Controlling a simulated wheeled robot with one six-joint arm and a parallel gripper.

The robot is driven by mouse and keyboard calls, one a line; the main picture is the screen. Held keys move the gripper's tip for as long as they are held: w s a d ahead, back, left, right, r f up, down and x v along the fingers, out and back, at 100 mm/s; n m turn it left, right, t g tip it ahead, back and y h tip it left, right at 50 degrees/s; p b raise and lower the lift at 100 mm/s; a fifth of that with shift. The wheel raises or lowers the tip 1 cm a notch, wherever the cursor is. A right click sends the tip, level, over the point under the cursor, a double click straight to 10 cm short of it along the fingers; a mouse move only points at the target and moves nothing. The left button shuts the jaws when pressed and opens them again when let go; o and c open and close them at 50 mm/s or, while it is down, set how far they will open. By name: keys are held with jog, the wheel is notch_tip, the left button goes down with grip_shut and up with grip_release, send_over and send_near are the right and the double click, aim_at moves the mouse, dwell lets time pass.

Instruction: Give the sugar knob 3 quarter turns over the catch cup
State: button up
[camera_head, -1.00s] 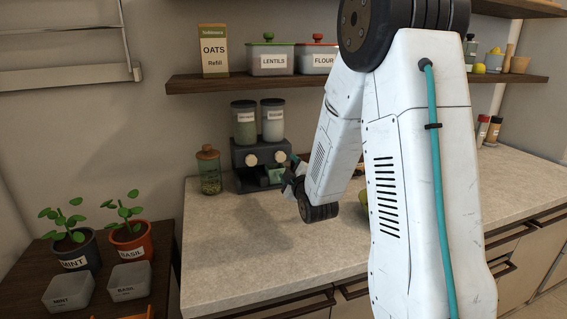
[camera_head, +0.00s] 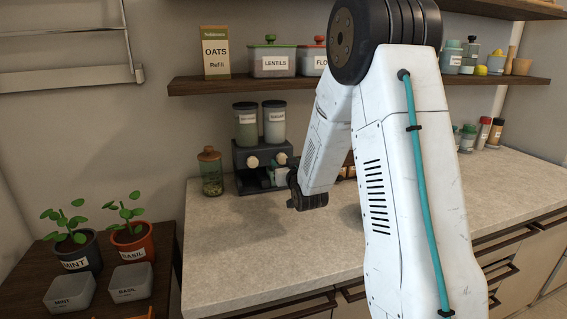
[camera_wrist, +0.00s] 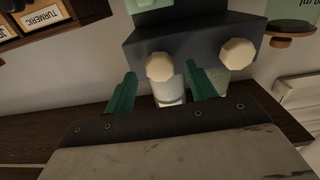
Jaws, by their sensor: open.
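A dark dispenser (camera_head: 243,158) stands on the counter against the wall with two clear hoppers; the right hopper (camera_head: 275,125) reads as sugar. Its right pale knob (camera_head: 281,158) lies under that hopper. In the wrist view, which is upside down, this sugar knob (camera_wrist: 160,67) is on the left and the other knob (camera_wrist: 238,53) on the right. My gripper (camera_wrist: 161,72) has its green fingers apart, one on each side of the sugar knob; contact cannot be told. In the head view the gripper is small and partly hidden by my wrist. The catch cup cannot be made out clearly.
A jar with a wooden lid (camera_head: 211,172) stands just left of the dispenser. A shelf (camera_head: 215,85) with boxes and canisters runs above. Labelled spice boxes (camera_wrist: 45,15) are beside the dispenser. The front of the counter (camera_head: 240,260) is clear.

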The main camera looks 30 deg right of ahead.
jog(key=shift+x, duration=0.8)
jog(key=c, duration=1)
jog(key=shift+n, duration=0.3)
